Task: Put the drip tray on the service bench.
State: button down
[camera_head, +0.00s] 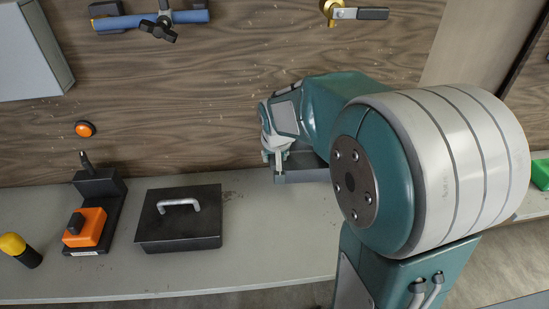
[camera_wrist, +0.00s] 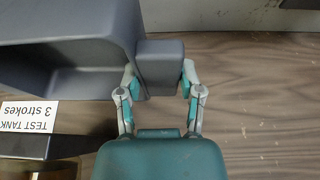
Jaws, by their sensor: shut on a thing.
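My gripper (camera_wrist: 159,78) is shut on the thick end tab of the drip tray (camera_wrist: 65,28), a dark grey open tray, in the wrist view. One finger lies on each side of the tab. In the head view, my gripper (camera_head: 274,152) is at the back of the grey service bench (camera_head: 265,230), close to the wooden wall. Part of the drip tray (camera_head: 302,174) shows beneath it; my arm hides the rest. I cannot tell whether the tray touches the bench.
A black box with a handle (camera_head: 180,230), a black-and-orange device (camera_head: 88,225) and a yellow-capped item (camera_head: 18,247) stand left on the bench. An orange button (camera_head: 85,129) is on the wall. A "TEST TANK 3 strokes" label (camera_wrist: 28,116) shows in the wrist view.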

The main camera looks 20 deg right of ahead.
jog(key=shift+f, duration=0.55)
jog(key=shift+f, duration=0.1)
jog(key=shift+c, duration=1.3)
grip_release()
jog(key=v, duration=1.1)
jog(key=s+a+n, duration=0.1)
jog(key=s+a, duration=0.2)
jog(key=s, duration=0.6)
jog(key=s+a+n+t+y, duration=0.1)
jog(key=s+a+n, duration=0.1)
jog(key=s, duration=0.7)
jog(key=shift+s+a+f, duration=0.15)
jog(key=shift+s+a, duration=0.2)
jog(key=shift+a, duration=0.25)
